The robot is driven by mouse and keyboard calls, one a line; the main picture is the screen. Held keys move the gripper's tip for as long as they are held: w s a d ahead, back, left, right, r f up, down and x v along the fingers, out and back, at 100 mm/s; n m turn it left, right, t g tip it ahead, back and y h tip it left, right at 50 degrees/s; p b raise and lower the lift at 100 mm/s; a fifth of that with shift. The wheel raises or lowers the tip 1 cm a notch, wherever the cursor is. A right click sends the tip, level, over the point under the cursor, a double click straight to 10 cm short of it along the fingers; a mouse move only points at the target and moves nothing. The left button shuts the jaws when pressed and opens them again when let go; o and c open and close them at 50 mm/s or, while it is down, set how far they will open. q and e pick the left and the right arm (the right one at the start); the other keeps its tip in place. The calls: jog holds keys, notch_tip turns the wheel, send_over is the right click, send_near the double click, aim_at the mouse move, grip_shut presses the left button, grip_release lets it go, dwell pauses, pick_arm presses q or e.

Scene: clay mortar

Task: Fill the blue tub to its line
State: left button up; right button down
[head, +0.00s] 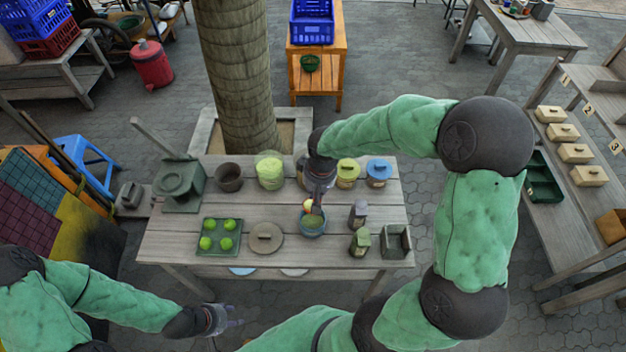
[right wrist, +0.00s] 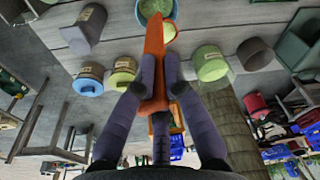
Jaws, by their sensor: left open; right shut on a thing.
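The blue tub (head: 313,226) stands near the middle of the wooden table, with green stuff inside; its fill line cannot be made out. In the right wrist view the blue tub (right wrist: 172,17) is at the top, partly covered. My right gripper (head: 318,190) is above the tub, shut on an orange scoop (right wrist: 154,62) that points toward it. Pale green matter shows beside the scoop's far end; whether it lies in the scoop is unclear. My left gripper (head: 228,319) is open and empty, in front of the table's near edge.
Behind are a mortar-like green stand (head: 180,186), brown bowl (head: 229,178), pale green container (head: 270,171), and yellow-lidded (head: 347,173) and blue-lidded (head: 379,173) pots. A tray of green balls (head: 220,252) and round lid (head: 266,238) lie left; small containers (head: 360,243) and an open box (head: 397,243) stand right.

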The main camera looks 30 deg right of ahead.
pick_arm(q)
notch_tip(320, 180, down, 17)
jog(key=b, duration=1.6)
jog(key=shift+s+d+b, duration=0.15)
jog(key=shift+s+b, duration=0.2)
pick_arm(e)
jog(key=a+f+n+h, duration=0.1)
jog(key=a+f+h, duration=1.1)
jog(key=a, duration=0.3)
jog(key=shift+s+a+n+h, duration=0.25)
jog(key=shift+s+h, duration=0.2)
jog(key=shift+h, duration=0.35)
pick_arm(q)
jog(key=shift+r, duration=0.2)
